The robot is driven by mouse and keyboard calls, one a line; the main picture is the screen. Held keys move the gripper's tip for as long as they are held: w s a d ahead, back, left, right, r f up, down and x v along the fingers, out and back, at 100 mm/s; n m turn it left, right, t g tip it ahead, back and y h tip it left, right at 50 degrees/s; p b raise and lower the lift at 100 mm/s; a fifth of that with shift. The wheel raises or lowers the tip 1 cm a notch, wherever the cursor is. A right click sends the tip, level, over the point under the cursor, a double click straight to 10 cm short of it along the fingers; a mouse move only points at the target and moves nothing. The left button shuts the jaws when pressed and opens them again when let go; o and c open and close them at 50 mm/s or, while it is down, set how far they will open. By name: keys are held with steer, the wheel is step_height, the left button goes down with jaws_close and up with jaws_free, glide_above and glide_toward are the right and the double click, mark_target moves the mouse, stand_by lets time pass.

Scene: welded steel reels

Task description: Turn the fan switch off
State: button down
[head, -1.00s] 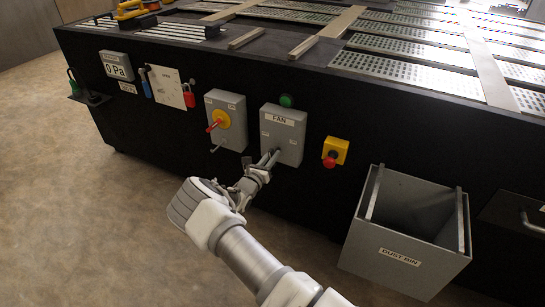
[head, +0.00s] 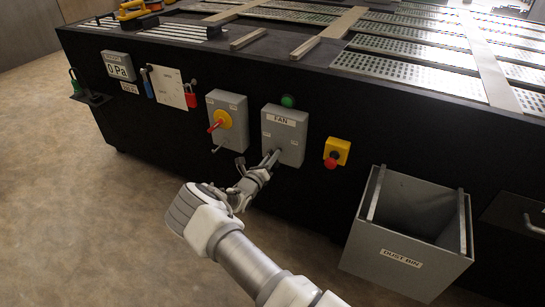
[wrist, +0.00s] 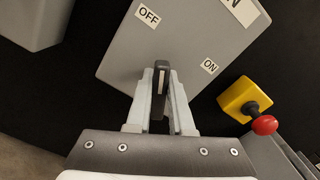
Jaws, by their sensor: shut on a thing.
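The fan switch box (head: 284,136) is a grey box labelled FAN on the black side of the machine. In the wrist view the box (wrist: 185,50) shows an OFF label and an ON label. Its dark lever (wrist: 162,78), with a pale stripe, stands between my fingers. My gripper (wrist: 161,85) is shut on the lever, one finger on each side. In the head view my gripper (head: 270,161) is at the lower left of the box front. The lever's base is partly hidden, so I cannot tell which label it points to.
An open dust bin (head: 402,262) stands at lower right. A green lamp (head: 288,101) sits above the fan box.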

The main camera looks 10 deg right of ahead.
steer(key=shift+f, duration=0.1)
steer(key=c, duration=0.8)
jaws_free()
steer(key=shift+s+a, duration=0.1)
steer(key=p+v, duration=0.4)
steer(key=v, duration=1.3)
